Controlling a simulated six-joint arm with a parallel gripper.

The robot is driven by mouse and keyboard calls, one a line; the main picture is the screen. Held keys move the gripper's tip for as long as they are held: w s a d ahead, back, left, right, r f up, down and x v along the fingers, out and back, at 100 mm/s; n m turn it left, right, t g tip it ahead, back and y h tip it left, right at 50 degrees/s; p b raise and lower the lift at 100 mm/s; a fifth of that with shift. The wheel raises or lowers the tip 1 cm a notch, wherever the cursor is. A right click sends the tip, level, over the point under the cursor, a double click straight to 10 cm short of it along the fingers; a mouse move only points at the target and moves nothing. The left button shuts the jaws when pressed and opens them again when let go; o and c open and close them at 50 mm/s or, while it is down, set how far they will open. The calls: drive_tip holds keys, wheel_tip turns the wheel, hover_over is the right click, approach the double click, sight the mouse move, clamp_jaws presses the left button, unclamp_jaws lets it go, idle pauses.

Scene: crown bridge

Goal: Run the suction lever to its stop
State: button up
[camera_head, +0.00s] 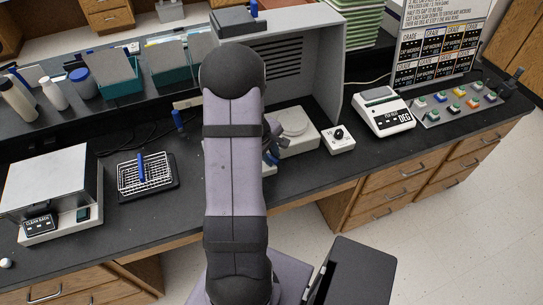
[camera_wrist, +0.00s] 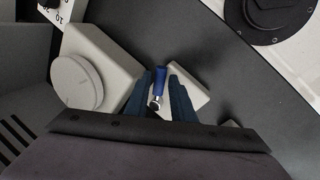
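A blue handle with a shiny rounded metal end (camera_wrist: 160,80) shows in the wrist view, beside a small pale block (camera_wrist: 187,88); it looks like the suction lever, but I cannot tell for sure. My gripper (camera_wrist: 160,76) has one dark finger on each side of the handle. Narrow gaps seem to show between the fingers and the handle, so it looks open around it. In the head view my arm hides most of the gripper and the lever.
A pale unit with a round disc (camera_wrist: 84,85) stands close left of my gripper; it also shows in the head view (camera_head: 298,125). A small white dial box (camera_head: 338,139) and a scale-like device (camera_head: 384,110) stand right. A grey hood (camera_head: 332,60) rises behind. A wire rack (camera_head: 145,175) stands left.

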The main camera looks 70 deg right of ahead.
drive_tip(key=shift+f, duration=0.1)
clamp_jaws()
